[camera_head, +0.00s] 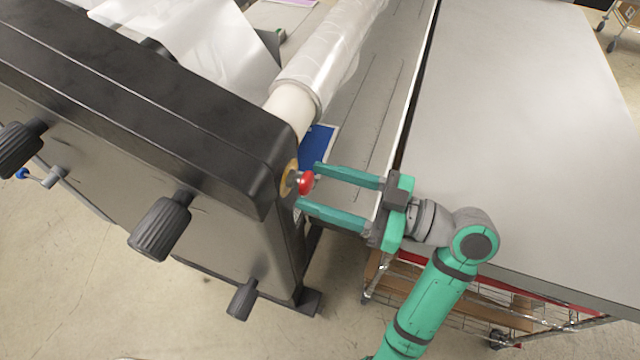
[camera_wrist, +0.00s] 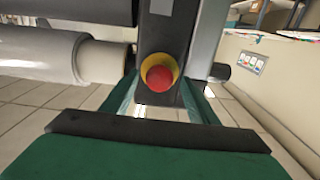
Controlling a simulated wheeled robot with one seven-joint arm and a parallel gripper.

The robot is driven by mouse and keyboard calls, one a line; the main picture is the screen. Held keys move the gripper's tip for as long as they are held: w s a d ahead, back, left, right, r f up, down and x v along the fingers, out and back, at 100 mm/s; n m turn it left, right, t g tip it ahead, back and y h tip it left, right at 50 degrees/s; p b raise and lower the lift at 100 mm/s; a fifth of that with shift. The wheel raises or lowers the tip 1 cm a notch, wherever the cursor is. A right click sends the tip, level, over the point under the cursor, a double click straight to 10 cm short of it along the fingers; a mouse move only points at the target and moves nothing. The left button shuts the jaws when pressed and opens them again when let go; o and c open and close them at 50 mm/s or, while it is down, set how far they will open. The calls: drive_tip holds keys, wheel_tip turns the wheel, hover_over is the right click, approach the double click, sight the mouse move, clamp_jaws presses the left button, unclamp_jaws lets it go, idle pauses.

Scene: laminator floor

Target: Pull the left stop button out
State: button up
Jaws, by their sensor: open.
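The red stop button (camera_head: 306,182) sits on a yellow ring on the end face of the laminator's black frame (camera_head: 262,150). In the wrist view the red button (camera_wrist: 159,78) shows head-on, with its yellow ring (camera_wrist: 174,64) around it. My gripper (camera_head: 306,184) is open, its two green fingers reaching toward the frame. The fingertips are on either side of the button, one above and one below in the head view. I see a gap between each finger and the button, and nothing is held.
Black knobs (camera_head: 161,226) stick out from the frame's side. A film roll (camera_head: 325,60) lies behind the button, above a blue sheet (camera_head: 316,146). A wide grey table (camera_head: 520,120) lies right of my gripper, with a wire cart (camera_head: 500,310) beneath it.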

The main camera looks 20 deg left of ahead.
drive_tip(key=d, duration=1)
drive_tip(key=shift+w, duration=0.25)
